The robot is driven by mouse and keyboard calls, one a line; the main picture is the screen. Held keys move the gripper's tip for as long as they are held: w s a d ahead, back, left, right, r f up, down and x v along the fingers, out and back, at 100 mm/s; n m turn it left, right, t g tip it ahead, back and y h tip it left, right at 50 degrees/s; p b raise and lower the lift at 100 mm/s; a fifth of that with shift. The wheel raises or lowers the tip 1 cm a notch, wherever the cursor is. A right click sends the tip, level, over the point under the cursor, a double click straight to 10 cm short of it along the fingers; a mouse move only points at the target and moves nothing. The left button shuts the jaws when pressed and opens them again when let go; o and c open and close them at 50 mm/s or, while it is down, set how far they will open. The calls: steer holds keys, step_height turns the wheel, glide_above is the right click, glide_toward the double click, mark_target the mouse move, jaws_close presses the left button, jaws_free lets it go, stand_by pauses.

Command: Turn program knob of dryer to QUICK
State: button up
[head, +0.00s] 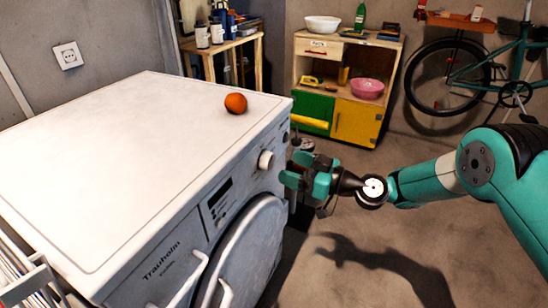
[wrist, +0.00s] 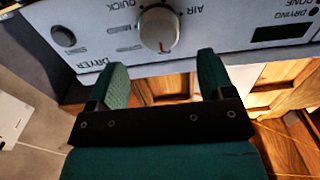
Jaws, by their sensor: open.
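The dryer (head: 110,150) is a white front-loading machine at the left of the head view. Its white round program knob (head: 266,160) is on the front panel. In the wrist view the knob (wrist: 157,27) is at the top, with a red mark on its lower edge. The label QUICK (wrist: 119,5) is to its upper left and AIR (wrist: 194,9) to its upper right. My gripper (head: 292,172) is open and empty in front of the panel. In the wrist view my gripper's fingers (wrist: 163,62) point at the panel, spaced wider than the knob and apart from it.
A smaller round control (wrist: 63,36) is left of the knob in the wrist view. A cabinet (head: 355,80) and a bicycle (head: 470,80) stand behind. The floor (head: 390,260) right of the dryer is clear.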

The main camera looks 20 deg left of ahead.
mark_target(272, 161)
steer(key=a, duration=0.5)
steer(key=shift+w+a, duration=0.2)
steer(key=shift+a, duration=0.1)
steer(key=c, duration=0.9)
